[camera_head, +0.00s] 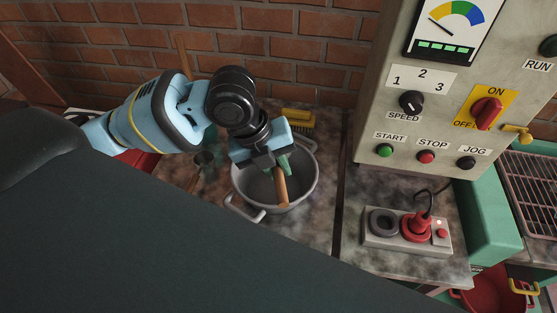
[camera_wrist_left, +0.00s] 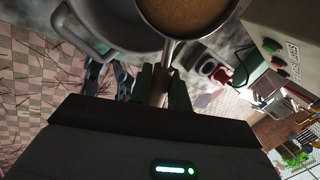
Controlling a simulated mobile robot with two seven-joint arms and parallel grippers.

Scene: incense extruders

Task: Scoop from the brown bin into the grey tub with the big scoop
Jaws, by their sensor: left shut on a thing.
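My left gripper (camera_head: 281,166) is over the grey tub (camera_head: 303,190), shut on the wooden handle of the big scoop (camera_head: 280,187). In the left wrist view the scoop handle (camera_wrist_left: 160,88) sits between the fingers. The scoop's round metal bowl there holds brown powder (camera_wrist_left: 188,12). The grey tub (camera_wrist_left: 92,28) shows beside the bowl in that view, with a loop handle. In the head view the scoop's bowl is hidden by my gripper and arm. I cannot make out the brown bin. My right gripper is not in view.
A control cabinet (camera_head: 385,110) stands right of the tub, with a socket box (camera_head: 385,240) and red plug (camera_head: 416,226) before it. A yellow brush (camera_head: 297,118) lies behind the tub. The counter before the tub is clear.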

